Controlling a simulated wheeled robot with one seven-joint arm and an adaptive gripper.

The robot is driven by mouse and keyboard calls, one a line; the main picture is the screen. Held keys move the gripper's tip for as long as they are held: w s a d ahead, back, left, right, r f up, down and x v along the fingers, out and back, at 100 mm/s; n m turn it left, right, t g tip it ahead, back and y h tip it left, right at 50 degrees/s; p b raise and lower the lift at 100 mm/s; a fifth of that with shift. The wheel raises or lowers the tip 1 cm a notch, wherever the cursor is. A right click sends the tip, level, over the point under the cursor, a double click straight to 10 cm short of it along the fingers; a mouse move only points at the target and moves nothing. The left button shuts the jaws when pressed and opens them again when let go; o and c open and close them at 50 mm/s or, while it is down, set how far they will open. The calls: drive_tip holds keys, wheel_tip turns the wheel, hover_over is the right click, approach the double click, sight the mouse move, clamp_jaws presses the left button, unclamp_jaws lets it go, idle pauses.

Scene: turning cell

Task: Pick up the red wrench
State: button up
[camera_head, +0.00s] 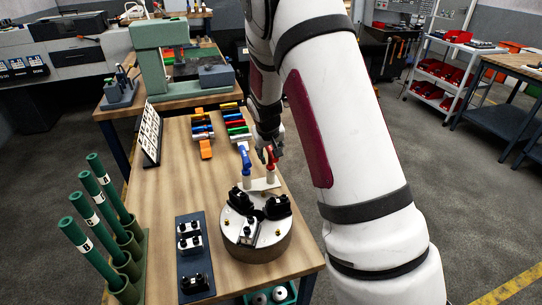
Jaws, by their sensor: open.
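The red wrench (271,155) stands upright in a pale holder plate (263,184) on the wooden bench. A similar blue wrench (246,160) stands just left of it in the same holder. My gripper (267,149) points down at the red wrench's top, very close to it. It is open. Its fingers are small and dark here, and I cannot tell whether they touch the wrench. My arm hides the area to the right of the holder.
A round chuck (256,238) with black jaws sits in front of the holder. A dark jaw tray (194,262) and green tubes (92,208) stand left. Coloured blocks (237,126) lie behind. The bench's middle left is clear.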

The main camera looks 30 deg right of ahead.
clamp_jaws()
drive_tip(key=shift+d+r, duration=0.1)
drive_tip(key=shift+r, duration=0.05)
